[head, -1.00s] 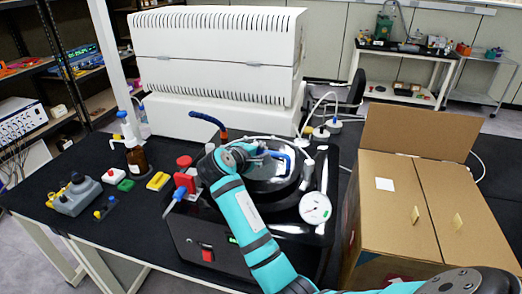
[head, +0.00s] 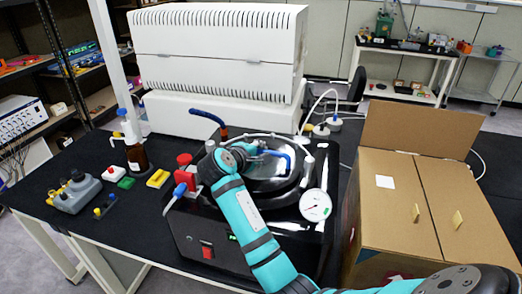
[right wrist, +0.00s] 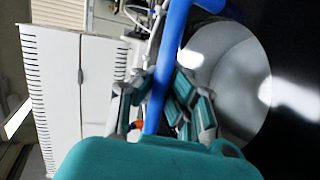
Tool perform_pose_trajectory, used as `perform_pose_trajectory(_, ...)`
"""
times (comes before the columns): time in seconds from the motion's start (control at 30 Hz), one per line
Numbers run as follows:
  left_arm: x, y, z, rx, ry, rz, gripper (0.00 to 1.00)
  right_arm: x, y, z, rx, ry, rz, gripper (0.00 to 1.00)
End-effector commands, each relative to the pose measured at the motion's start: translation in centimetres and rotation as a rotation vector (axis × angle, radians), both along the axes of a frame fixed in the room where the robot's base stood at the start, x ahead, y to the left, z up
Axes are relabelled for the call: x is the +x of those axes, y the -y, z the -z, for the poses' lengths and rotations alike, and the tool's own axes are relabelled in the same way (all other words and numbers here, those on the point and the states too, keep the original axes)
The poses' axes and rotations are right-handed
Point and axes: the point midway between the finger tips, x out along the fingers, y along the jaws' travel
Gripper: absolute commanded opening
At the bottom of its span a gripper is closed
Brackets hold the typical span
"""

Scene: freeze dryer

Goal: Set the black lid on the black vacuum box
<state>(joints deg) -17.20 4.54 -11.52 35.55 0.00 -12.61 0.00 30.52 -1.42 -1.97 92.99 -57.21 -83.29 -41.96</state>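The black vacuum box (head: 190,236) stands on the black bench in the middle of the head view. The round, shiny black lid (head: 270,184) is over its top; I cannot tell whether it rests fully there or hovers slightly. The lid has a blue handle (head: 284,157). My right gripper (head: 262,155) is at this handle. In the right wrist view, the fingers (right wrist: 161,85) close around the blue bar (right wrist: 171,50), with the lid's shiny round surface (right wrist: 232,75) beyond. My right arm hides part of the lid and box. My left gripper is out of view.
A large white machine (head: 215,60) is behind. A pressure gauge (head: 315,205) and a red-capped valve (head: 185,162) flank the lid. A brown bottle (head: 137,158) and small parts lie at left.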

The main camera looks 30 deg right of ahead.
Motion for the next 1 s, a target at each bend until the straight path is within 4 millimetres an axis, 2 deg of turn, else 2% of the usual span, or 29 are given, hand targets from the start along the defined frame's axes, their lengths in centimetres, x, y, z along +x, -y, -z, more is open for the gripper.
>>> perform_pose_trajectory(0.8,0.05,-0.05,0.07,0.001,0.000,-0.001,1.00,0.04,0.00,0.47,-0.002,0.004,0.000,0.00)
perform_pose_trajectory(1.0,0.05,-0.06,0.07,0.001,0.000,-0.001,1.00,0.02,0.00,0.51,-0.002,0.003,0.000,0.26)
